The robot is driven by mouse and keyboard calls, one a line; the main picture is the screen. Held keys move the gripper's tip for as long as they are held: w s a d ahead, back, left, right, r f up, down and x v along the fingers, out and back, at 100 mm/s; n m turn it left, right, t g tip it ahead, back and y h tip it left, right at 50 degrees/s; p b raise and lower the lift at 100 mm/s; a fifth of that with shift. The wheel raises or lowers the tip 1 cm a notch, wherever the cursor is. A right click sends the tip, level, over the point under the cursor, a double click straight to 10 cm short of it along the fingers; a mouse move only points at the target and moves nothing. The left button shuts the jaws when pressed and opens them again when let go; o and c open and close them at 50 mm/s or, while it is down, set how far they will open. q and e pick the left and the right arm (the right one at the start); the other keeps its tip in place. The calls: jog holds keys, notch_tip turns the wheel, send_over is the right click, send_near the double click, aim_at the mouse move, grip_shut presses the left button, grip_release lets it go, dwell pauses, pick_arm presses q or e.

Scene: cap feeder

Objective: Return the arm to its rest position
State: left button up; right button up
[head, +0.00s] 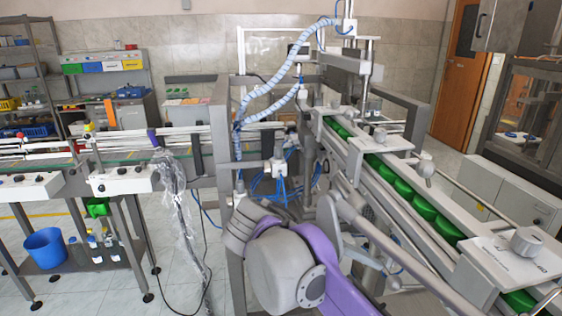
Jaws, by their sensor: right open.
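My right arm, with a purple link and a large grey joint, fills the bottom centre of the head view. My right gripper (376,264) appears small and partly hidden just right of the purple link, below the cap chute's near rail. It is open, and I see nothing held in it. The sloping cap chute (398,146) runs from the upper middle to the lower right, with a row of green caps (402,187) in its channel. My left gripper is not in view.
A conveyor (123,180) with grey control boxes crosses the left side. A blue bucket (45,247) stands on its lower shelf. Blue-and-white hoses (271,91) hang over the machine frame. Grey cabinets (512,196) stand at the right. Tiled floor shows between the conveyor and the machine.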

jog(key=s+f+m+t+y+p, duration=0.2)
jog(key=s+f+m+y, duration=0.3)
jog(key=f+m, duration=0.5)
jog(key=s+f+m+t+y+p, duration=0.2)
jog(key=s+f+m+y, duration=0.3)
jog(key=m, duration=1.9)
notch_tip(320, 180, down, 6)
jog(key=shift+s+d+r+p, duration=0.15)
jog(key=shift+s+d+p, duration=0.35)
jog(key=shift+s, duration=0.35)
jog(key=m, duration=0.1)
jog(key=f+m, duration=0.1)
jog(key=m, duration=0.1)
jog(key=shift+s+a+t+y, duration=0.2)
jog(key=shift+t+y, duration=0.1)
jog(key=shift+y, duration=0.1)
jog(key=shift+c, duration=0.3)
